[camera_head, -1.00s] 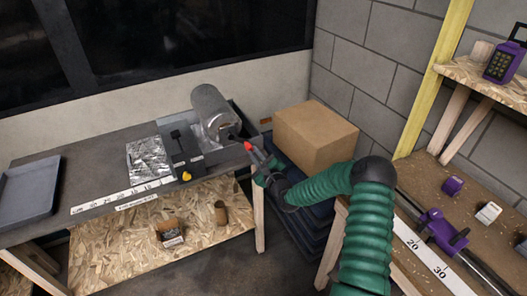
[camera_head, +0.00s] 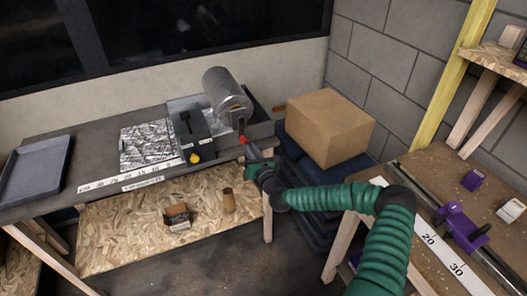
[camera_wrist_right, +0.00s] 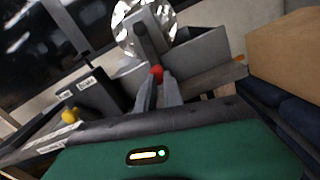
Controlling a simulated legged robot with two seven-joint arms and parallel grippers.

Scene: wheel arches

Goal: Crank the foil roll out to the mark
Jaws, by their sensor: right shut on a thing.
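The foil roll (camera_head: 228,92) sits in a grey tray-like holder at the back of the grey bench. Its shiny end also shows in the right wrist view (camera_wrist_right: 128,28). A crinkled foil sheet (camera_head: 149,146) lies flat to the left, along a white centimetre ruler strip (camera_head: 125,180). My right gripper (camera_head: 246,147) is shut on the red crank handle (camera_head: 243,139), below the roll's near end. In the right wrist view the red handle (camera_wrist_right: 156,75) shows between the fingertips, under a grey crank arm (camera_wrist_right: 149,40). My left gripper is out of view.
A dark box with a yellow knob (camera_head: 195,158) stands between sheet and roll. A cardboard box (camera_head: 329,128) sits right of the bench. A grey tray (camera_head: 36,168) lies at the bench's left end. A second bench with purple clamps (camera_head: 462,228) is at right.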

